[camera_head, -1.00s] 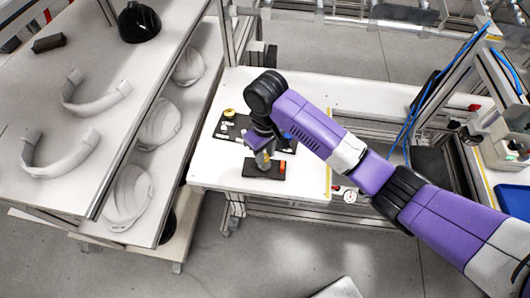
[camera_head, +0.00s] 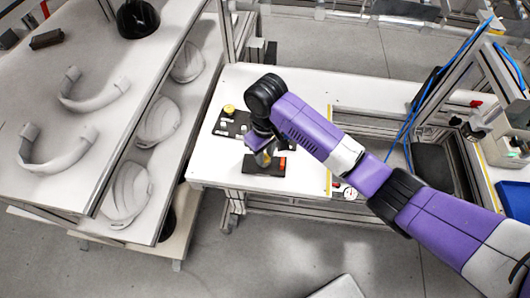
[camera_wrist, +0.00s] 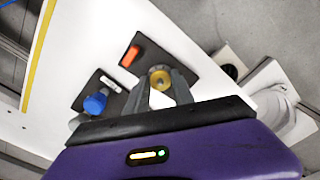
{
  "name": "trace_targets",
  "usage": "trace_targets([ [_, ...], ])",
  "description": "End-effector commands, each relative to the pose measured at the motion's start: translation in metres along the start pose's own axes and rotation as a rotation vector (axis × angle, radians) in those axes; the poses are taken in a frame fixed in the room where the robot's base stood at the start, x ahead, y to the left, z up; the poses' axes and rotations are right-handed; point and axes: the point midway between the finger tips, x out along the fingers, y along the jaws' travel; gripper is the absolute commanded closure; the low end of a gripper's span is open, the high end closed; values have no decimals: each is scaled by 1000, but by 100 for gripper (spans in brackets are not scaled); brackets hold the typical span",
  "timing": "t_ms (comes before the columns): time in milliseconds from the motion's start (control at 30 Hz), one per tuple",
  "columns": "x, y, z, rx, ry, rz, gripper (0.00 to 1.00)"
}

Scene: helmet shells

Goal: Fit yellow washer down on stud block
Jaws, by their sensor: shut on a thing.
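The yellow washer (camera_wrist: 160,77) is between my gripper's fingertips in the wrist view. My gripper (camera_wrist: 161,84) is shut on it. The dark stud block (camera_wrist: 150,52) lies directly behind the washer in that view, with an orange piece (camera_wrist: 130,56) on one end. In the head view my gripper (camera_head: 264,158) points down over the dark block (camera_head: 262,170), near its middle. The washer and fingertips hide the stud. I cannot tell whether the washer touches the block.
A dark board (camera_head: 228,129) with a yellow round part (camera_head: 229,110) lies behind the block on the white table (camera_head: 320,88). A blue knob (camera_wrist: 95,103) stands on a dark board in the wrist view. Shelves with helmet shells (camera_head: 158,122) stand left.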

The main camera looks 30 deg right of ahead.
Motion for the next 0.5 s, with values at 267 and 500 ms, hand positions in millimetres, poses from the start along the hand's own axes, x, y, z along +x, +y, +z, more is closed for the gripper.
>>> trace_targets([
  [267, 7, 0, 0, 0, 0, -1, 100],
  [500, 4, 0, 0, 0, 0, -1, 100],
])
